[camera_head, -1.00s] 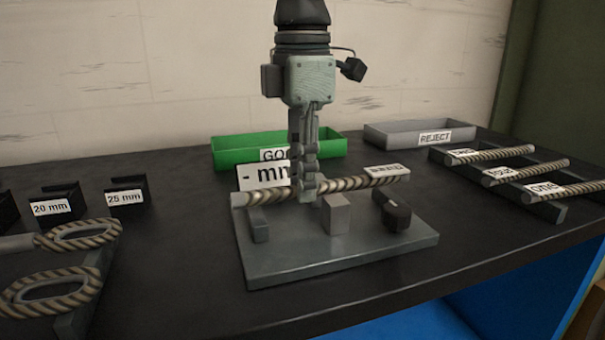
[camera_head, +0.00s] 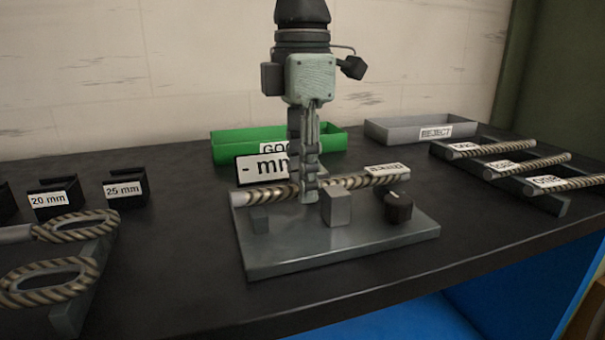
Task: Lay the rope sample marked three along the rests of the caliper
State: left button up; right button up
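My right gripper (camera_head: 309,190) comes straight down in the middle of the head view, its fingers closed around the middle of a rope sample (camera_head: 350,183). The rope is tan and dark twisted with grey ends and a white label near its right end, too blurred to read. It lies level across the view over the caliper (camera_head: 340,247), a grey base plate with a small rest (camera_head: 259,219) at left, a grey block (camera_head: 337,207) and a dark knob (camera_head: 398,205). I cannot tell whether the rope touches the rests. A "- mm" display (camera_head: 262,170) stands behind, partly hidden. My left gripper is out of view.
A rack (camera_head: 545,202) at right holds several labelled ropes. A green bin (camera_head: 232,152) and a grey REJECT bin (camera_head: 395,131) stand at the back. At left are looped ropes (camera_head: 50,283) and black blocks marked 20 mm (camera_head: 48,199) and 25 mm (camera_head: 124,190).

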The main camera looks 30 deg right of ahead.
jog(key=shift+o, duration=0.8)
notch_tip(320, 180, up, 12)
